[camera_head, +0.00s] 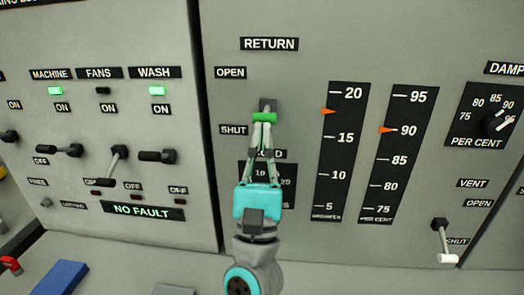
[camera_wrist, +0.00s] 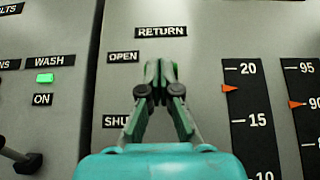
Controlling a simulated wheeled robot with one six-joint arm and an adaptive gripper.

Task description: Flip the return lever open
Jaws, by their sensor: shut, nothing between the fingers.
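The handle lies below the OPEN label (camera_head: 230,72) and slightly above the level of the SHUT label (camera_head: 233,130). My gripper (camera_head: 263,123) is shut, with its fingertips at the handle from below; I cannot tell whether they touch it. In the wrist view the fingertips of my gripper (camera_wrist: 162,72) are together and cover most of the lever. OPEN (camera_wrist: 123,57) and RETURN (camera_wrist: 161,32) show there too.
Two scales with orange pointers (camera_head: 328,111) (camera_head: 386,129) stand right of the lever. A panel of black switches (camera_head: 119,155) with green lamps is at the left. A vent lever (camera_head: 442,240) with a white tip is at the lower right.

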